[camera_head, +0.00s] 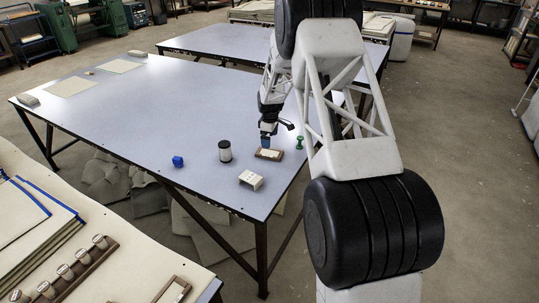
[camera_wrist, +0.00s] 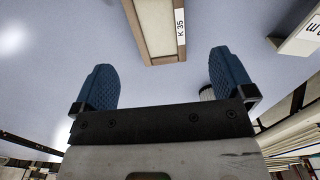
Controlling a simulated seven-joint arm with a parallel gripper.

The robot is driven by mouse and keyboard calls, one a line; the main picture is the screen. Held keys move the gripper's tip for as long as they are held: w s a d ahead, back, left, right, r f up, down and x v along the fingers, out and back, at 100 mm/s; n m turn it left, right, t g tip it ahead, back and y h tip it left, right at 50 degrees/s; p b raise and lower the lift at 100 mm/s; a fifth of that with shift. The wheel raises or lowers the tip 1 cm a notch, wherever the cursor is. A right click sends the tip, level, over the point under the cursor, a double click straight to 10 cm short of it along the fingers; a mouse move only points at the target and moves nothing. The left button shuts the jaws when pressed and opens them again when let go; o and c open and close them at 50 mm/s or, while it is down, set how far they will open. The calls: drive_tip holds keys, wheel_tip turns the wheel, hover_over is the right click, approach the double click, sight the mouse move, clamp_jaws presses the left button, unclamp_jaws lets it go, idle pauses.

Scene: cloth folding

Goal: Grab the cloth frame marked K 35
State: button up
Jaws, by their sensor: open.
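The cloth frame marked K 35 (camera_wrist: 155,30) shows at the top of the wrist view. It has a brown wooden rim, a pale inside and a white label reading K 35. In the head view the small framed piece (camera_head: 269,154) lies on the table close to the table's right edge. My gripper (camera_wrist: 165,78) is open, with two blue ridged fingers apart and nothing between them. The frame's near end lies ahead of the gap between the fingertips. In the head view my gripper (camera_head: 265,138) is just above the frame, pointing down.
On the blue-grey table (camera_head: 150,100) stand a dark-and-white cylinder (camera_head: 225,151), a white block (camera_head: 251,180), a blue block (camera_head: 178,161) and a green piece (camera_head: 300,142) close to the frame. The table's middle and left are mostly clear.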

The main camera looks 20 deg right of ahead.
sight(270, 152)
drive_tip(key=shift+f, duration=1.3)
drive_tip(key=shift+w+f, duration=0.15)
drive_tip(key=shift+f, duration=2.45)
drive_tip(key=c, duration=0.9)
drive_tip(key=shift+c, duration=0.2)
drive_tip(key=shift+r, duration=0.1)
wheel_tip(270, 152, up, 10)
